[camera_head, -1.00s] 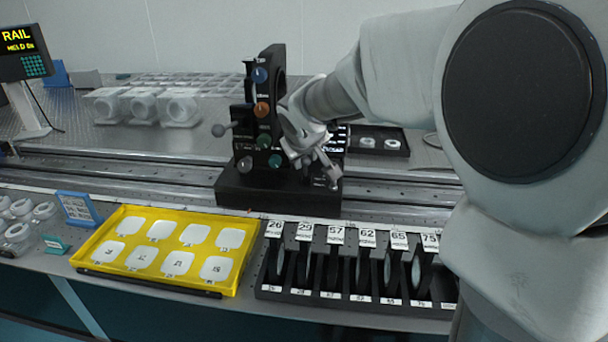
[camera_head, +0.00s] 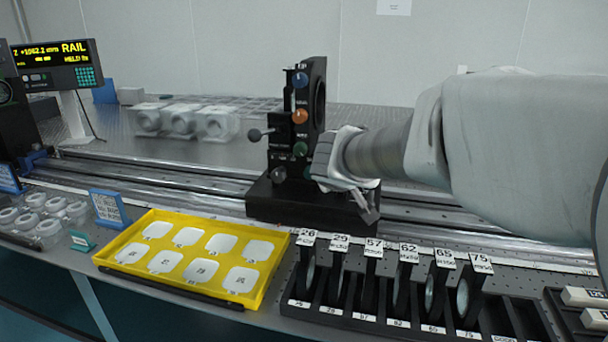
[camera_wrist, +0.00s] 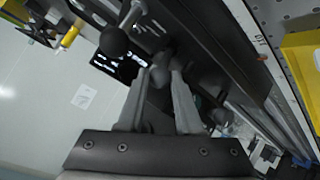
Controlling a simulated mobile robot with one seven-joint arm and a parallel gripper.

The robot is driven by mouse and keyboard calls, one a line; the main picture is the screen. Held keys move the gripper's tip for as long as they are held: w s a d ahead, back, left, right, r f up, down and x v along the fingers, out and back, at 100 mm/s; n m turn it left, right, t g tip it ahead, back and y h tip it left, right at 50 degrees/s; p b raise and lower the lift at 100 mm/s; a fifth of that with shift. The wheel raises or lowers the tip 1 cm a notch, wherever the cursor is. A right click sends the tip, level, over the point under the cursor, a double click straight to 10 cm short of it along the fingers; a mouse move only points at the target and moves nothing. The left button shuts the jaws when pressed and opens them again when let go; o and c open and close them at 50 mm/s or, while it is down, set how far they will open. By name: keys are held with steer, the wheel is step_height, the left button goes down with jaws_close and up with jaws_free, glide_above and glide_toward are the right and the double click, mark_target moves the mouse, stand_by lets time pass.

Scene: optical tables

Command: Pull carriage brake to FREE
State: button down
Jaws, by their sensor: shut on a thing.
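The black carriage (camera_head: 275,197) stands upright on the rail, with several coloured knobs on its column and a ball-ended lever (camera_head: 255,135) sticking out to the left. My gripper (camera_head: 371,207) is at the carriage's right front, over the base, and hides part of it. In the wrist view my gripper (camera_wrist: 161,75) has its two fingers closed around a small rounded knob (camera_wrist: 160,77), which I take to be the brake handle. A dark ball on a metal rod (camera_wrist: 114,42) is up and to the left of the fingers, apart from them. The FREE marking cannot be read.
A yellow tray (camera_head: 262,278) with white pads and a black rack (camera_head: 345,315) of numbered lens holders are in front of the rail (camera_head: 170,180). The display (camera_head: 60,65) reads RAIL and HELD. Clear blocks (camera_head: 180,122) stand behind the rail.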

stand_by(0.3)
steer(key=c, duration=0.6)
jaws_free()
steer(key=shift+p+v, duration=2.95)
steer(key=shift+v, duration=5.8)
steer(key=shift+f, duration=0.1)
